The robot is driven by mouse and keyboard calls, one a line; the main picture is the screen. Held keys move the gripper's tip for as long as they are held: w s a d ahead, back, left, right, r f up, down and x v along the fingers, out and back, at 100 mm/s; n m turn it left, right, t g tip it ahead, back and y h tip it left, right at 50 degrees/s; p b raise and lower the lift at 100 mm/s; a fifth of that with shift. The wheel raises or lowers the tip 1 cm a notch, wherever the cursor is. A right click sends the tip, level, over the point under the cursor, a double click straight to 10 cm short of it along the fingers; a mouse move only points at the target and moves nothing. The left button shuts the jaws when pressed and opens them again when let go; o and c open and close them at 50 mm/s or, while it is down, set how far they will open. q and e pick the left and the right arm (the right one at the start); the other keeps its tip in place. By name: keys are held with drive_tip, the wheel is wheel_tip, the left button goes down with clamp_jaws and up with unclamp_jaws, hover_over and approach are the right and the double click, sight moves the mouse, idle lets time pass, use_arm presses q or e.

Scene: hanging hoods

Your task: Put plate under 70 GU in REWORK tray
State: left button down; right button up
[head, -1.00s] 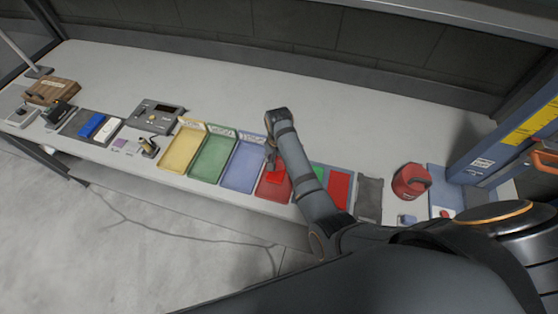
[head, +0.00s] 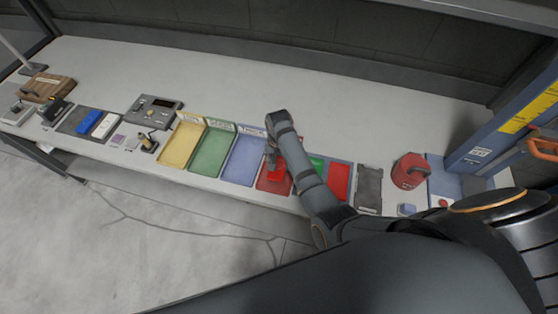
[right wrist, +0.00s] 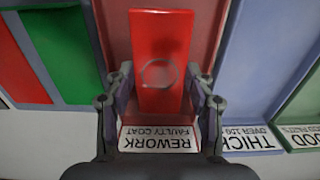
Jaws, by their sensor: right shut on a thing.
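My right gripper (right wrist: 160,82) is shut on a bright red plate (right wrist: 160,50) with a faint round mark on its face. In the right wrist view the plate is over the dull red REWORK tray (right wrist: 205,30), whose label reads "REWORK FAULTY COAT" (right wrist: 160,138). In the head view the plate (head: 277,173) shows over the red tray (head: 273,189), partly behind my right gripper (head: 271,160). I cannot tell whether the plate touches the tray floor. My left gripper is not in view.
Blue (head: 244,162), green (head: 212,153) and yellow (head: 180,147) trays stand in a row left of the REWORK tray. Right of it lie a green plate (head: 318,166) and another red plate (head: 339,181). A red round device (head: 409,171) stands further right. The bench behind is clear.

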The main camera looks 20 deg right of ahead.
drive_tip(key=shift+f+b, duration=0.3)
drive_tip(key=shift+f, duration=0.25)
idle(0.4)
drive_tip(key=o, duration=1.4)
drive_tip(key=shift+c, duration=0.2)
wheel_tip(320, 180, up, 8)
drive_tip(key=shift+f, duration=0.2)
